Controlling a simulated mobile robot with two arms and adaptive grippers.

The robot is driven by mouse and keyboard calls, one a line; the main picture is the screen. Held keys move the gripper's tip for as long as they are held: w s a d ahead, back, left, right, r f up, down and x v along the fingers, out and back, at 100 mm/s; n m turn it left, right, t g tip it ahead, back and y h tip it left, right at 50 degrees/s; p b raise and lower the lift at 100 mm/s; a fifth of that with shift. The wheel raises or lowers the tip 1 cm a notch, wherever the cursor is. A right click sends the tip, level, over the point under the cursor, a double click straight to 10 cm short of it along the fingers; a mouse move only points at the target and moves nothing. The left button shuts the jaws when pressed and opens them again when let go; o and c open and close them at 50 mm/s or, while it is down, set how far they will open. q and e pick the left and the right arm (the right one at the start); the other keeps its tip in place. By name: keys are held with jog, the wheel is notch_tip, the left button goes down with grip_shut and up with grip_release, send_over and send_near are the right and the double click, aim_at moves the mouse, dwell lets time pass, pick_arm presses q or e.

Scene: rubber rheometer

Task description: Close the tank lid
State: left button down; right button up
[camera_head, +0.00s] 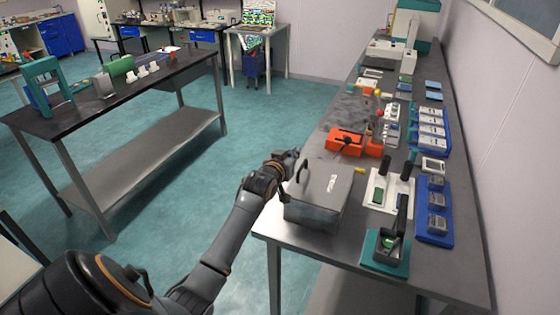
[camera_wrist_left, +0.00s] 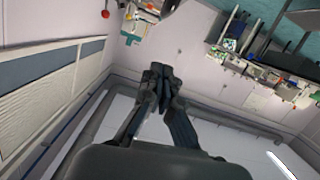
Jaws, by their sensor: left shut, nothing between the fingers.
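The tank (camera_head: 312,216) is a grey box at the near left edge of the right-hand bench. Its flat grey lid (camera_head: 338,198), with a small white label, appears to lie over the top; I cannot tell whether it is fully seated. My left gripper (camera_head: 294,155) is at the far left corner of the tank, close to the lid, and partly hidden by its own wrist. I cannot tell whether it touches the lid. In the left wrist view the fingers (camera_wrist_left: 158,72) are together and empty. My right gripper is not in view.
On the bench (camera_head: 450,265), an orange device (camera_head: 345,142) stands behind the tank. A white tray (camera_head: 391,190), a teal-based device (camera_head: 386,252) and blue trays (camera_head: 434,212) stand to its right. Floor (camera_head: 195,190) is clear between this bench and the dark-topped table (camera_head: 130,88).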

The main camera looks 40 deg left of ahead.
pick_arm(q)
jog(key=f+b+v, duration=0.2)
jog(key=v, duration=0.6)
jog(key=s+d+f+m+g+h, duration=0.3)
jog(key=s+d+f+g, duration=0.2)
jog(key=s+d+f, duration=0.8)
jog(key=s+d+f+m+g+h, duration=0.1)
jog(key=s+d+f+m+g, duration=0.3)
jog(key=s, duration=0.6)
jog(key=s+d+n+g, duration=0.1)
jog(key=s+d+g, duration=0.1)
jog(key=s+d, duration=0.5)
jog(key=s+a+f+g+b, duration=0.1)
jog(key=s+f, duration=0.1)
jog(key=f, duration=1.2)
jog(key=s+a+f+g+b, duration=0.1)
jog(key=f, duration=1.4)
jog(key=s+a+f, duration=0.3)
jog(key=s+f, duration=1.3)
jog(key=shift+s+f+g+b, duration=0.25)
jog(key=shift+s+g+b, duration=0.05)
jog(key=shift+g+b, duration=0.15)
